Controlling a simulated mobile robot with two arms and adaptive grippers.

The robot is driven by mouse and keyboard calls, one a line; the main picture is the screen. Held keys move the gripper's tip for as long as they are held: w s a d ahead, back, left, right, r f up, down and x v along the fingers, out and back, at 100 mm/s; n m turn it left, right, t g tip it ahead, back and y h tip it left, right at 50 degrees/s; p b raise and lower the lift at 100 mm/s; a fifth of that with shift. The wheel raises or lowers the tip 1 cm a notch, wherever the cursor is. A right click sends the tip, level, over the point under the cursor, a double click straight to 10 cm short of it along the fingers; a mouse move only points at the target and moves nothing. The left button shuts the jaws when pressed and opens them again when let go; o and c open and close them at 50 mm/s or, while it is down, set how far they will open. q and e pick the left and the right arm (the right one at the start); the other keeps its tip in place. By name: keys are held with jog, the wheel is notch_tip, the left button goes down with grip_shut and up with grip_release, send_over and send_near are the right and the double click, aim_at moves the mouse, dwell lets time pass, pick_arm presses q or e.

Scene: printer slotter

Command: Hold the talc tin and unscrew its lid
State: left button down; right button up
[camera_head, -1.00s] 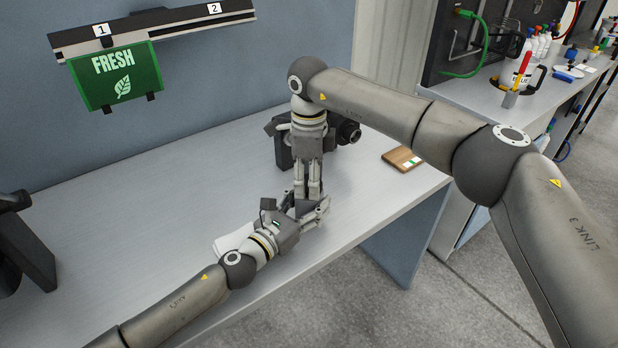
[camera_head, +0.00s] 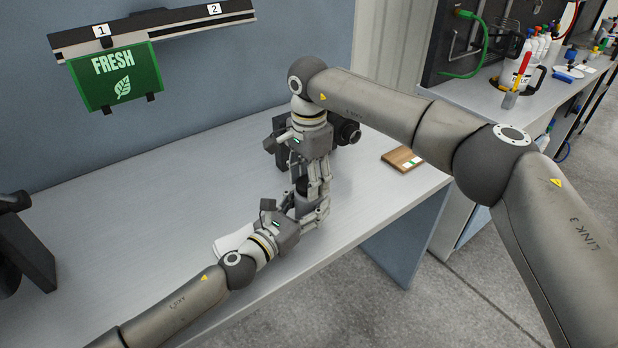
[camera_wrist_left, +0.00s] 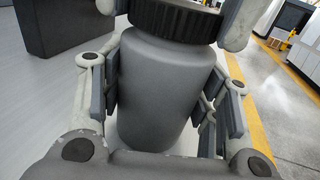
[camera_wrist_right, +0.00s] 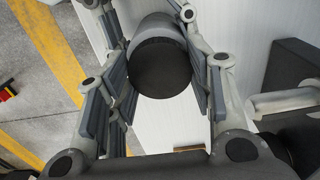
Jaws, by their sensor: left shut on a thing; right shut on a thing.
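The talc tin (camera_wrist_left: 165,85) has a grey rounded body and a black ribbed lid (camera_wrist_left: 175,18). My left gripper (camera_head: 306,210) is shut around the body, with its pads on both sides in the left wrist view. My right gripper (camera_head: 314,186) comes from above and is shut on the lid. In the right wrist view the lid's dark round top (camera_wrist_right: 160,68) lies between the right pads, with the grey body behind it. The lid still sits against the body. In the head view the grippers mostly hide the tin.
A dark camera-like device (camera_head: 347,132) stands close behind the right gripper. A brown block (camera_head: 402,159) with a label lies to the right on the grey table. The table's left middle is clear.

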jog(key=shift+r, duration=0.2)
jog(key=shift+r, duration=0.9)
jog(key=shift+r, duration=2)
pick_arm(q)
jog(key=shift+c, duration=2.1)
grip_release()
jog(key=v, duration=1.2)
